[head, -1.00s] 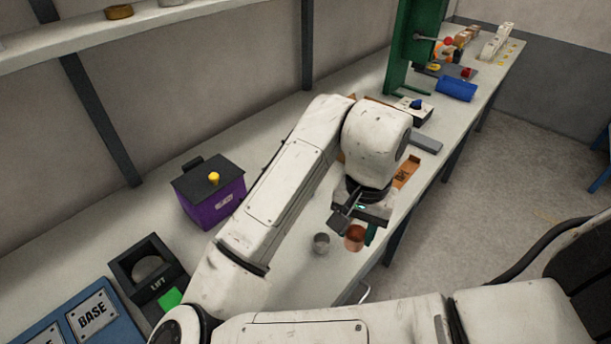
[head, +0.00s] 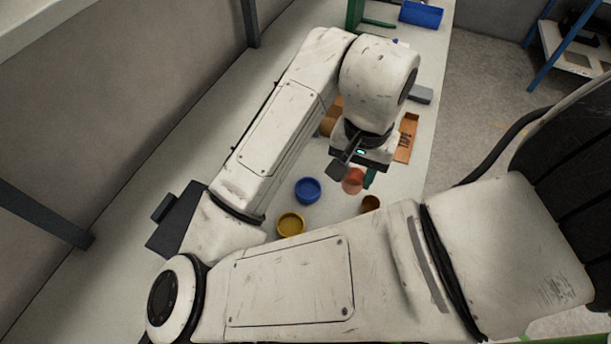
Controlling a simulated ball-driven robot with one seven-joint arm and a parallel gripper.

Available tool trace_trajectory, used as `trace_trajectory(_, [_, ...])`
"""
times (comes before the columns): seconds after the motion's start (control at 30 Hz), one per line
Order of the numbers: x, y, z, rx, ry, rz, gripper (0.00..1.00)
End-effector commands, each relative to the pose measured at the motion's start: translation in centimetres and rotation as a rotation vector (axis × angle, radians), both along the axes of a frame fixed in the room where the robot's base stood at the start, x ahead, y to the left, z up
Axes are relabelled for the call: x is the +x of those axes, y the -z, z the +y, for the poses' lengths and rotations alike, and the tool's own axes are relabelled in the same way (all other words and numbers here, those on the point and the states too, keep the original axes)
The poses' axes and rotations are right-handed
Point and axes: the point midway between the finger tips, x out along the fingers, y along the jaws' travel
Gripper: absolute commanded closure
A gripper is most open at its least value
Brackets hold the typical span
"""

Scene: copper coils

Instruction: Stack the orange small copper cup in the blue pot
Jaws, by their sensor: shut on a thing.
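My gripper (head: 355,172) is shut on the orange small copper cup (head: 352,184), whose side and lower part show between the fingers. The cup is held above the bench, and the head view does not show how high. The blue pot (head: 308,190) stands on the bench just left of the held cup and apart from it in the picture. Its round opening faces up and looks empty.
A yellow pot (head: 290,225) stands in front of the blue pot. A small brown cup (head: 371,203) is close below right of my gripper. A brown labelled block (head: 407,138) and a blue bin (head: 421,14) lie farther back. My arm covers part of the bench.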

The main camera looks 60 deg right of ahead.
Motion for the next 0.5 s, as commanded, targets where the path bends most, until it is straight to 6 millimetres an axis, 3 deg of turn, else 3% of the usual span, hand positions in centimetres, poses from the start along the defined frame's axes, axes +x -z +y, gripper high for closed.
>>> trace_trajectory(0.23, [5.5, 2.6, -1.0, 0.0, -0.007, 0.004, 0.89])
trace_trajectory(0.33, [6.9, 4.8, -1.3, -0.001, -0.007, 0.006, 0.89])
trace_trajectory(0.5, [8.9, 6.8, -1.6, 0.003, -0.002, 0.002, 0.89])
